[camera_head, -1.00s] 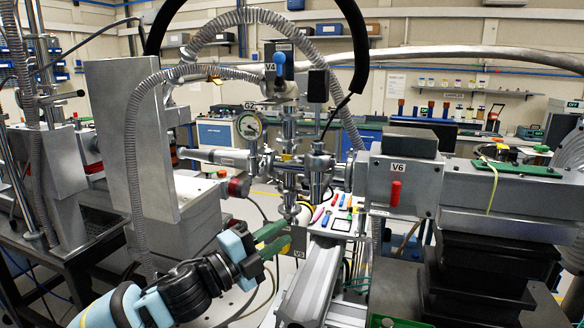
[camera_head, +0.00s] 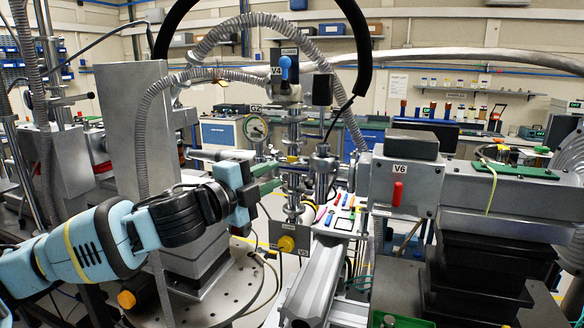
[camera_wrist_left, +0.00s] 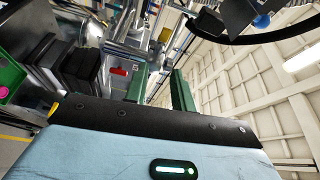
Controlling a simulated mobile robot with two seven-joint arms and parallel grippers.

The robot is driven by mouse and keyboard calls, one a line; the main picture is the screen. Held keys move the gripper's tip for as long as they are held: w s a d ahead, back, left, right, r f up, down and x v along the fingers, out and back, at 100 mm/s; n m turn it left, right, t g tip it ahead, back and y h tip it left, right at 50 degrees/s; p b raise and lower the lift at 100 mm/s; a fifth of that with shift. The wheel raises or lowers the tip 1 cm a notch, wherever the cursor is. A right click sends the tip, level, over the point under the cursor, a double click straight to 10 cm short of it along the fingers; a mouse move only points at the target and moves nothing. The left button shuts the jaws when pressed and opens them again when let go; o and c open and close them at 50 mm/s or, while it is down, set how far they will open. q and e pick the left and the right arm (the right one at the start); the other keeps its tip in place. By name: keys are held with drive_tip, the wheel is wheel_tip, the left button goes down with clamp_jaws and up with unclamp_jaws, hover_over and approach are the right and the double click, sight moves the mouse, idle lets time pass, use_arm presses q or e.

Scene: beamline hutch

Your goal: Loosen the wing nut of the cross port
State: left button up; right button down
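The metal cross port (camera_head: 292,165) stands mid-picture in the head view, in a vertical stack of flanges and clamps below the V4 valve (camera_head: 285,72). A small yellow part shows at its middle; I cannot tell which part is the wing nut. My left gripper (camera_head: 272,177) is just left of the stack, its green fingers pointing at it. In the left wrist view the two green fingers (camera_wrist_left: 160,72) stand apart with nothing between them, and metal fittings lie beyond the tips. Contact with the port cannot be judged. My right gripper is out of view.
A round gauge (camera_head: 256,127) sits just above my left gripper. The V5 plate with a yellow knob (camera_head: 286,243) hangs below the port. The V6 box with a red handle (camera_head: 398,193) is to the right. A grey ribbed hose (camera_head: 144,125) arches over the left side.

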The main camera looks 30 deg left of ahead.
sight(296, 164)
use_arm(q)
drive_tip(key=w, duration=0.3)
drive_tip(key=w+d, duration=0.1)
drive_tip(key=w, duration=0.1)
drive_tip(key=shift+w+r, duration=0.2)
drive_tip(key=shift+w, duration=0.1)
drive_tip(key=shift+w+d, duration=0.1)
drive_tip(key=shift+w, duration=0.5)
drive_tip(key=shift+c, duration=0.2)
clamp_jaws()
